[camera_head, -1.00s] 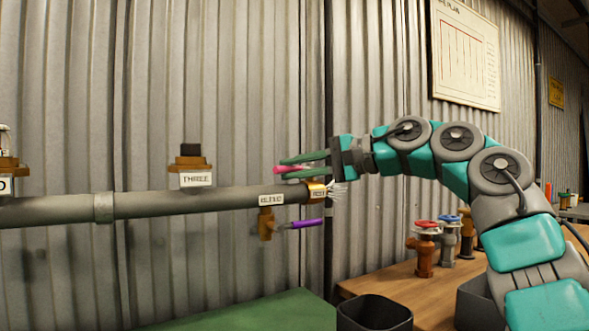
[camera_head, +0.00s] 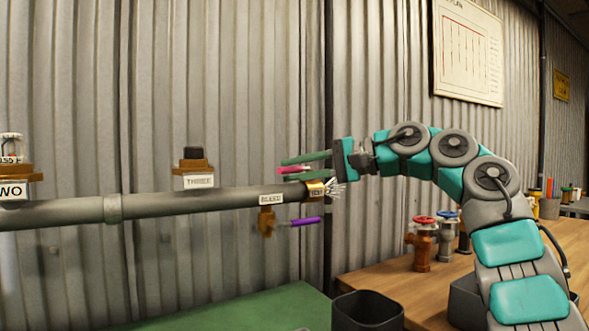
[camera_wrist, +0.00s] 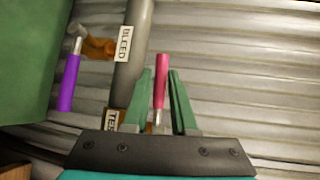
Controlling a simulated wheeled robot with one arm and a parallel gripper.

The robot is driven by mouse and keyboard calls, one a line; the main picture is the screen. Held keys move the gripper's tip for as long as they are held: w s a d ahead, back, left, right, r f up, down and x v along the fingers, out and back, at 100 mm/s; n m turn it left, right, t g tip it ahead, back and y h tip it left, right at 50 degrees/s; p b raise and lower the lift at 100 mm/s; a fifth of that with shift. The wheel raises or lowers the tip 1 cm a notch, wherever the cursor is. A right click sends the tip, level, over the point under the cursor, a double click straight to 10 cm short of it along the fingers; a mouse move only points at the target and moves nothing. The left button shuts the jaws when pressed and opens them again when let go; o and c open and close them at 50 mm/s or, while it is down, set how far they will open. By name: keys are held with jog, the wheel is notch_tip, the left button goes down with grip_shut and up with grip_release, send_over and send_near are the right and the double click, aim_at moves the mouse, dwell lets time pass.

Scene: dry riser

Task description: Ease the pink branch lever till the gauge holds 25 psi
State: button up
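The pink lever (camera_head: 293,169) sits at the right end of the grey pipe (camera_head: 165,205), by a brass fitting with a label that seems to read TEST (camera_head: 316,189). My gripper (camera_head: 305,166) has its two green fingers on either side of the pink lever. In the wrist view the pink lever (camera_wrist: 162,80) stands between the fingers, with narrow gaps beside it. White streaks (camera_head: 335,188) fan out at the pipe end. A purple lever (camera_head: 305,221) hangs below, at the BLEED label (camera_head: 271,199). No readable gauge dial shows.
Brass outlets labelled THREE (camera_head: 198,181) and TWO (camera_head: 12,190) stand on the pipe. Red-wheeled (camera_head: 422,219) and blue-wheeled valves stand on the wooden bench (camera_head: 385,281). A dark bin (camera_head: 367,312) is below.

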jog(key=shift+o, duration=0.2)
jog(key=v, duration=0.8)
jog(key=shift+a, duration=0.1)
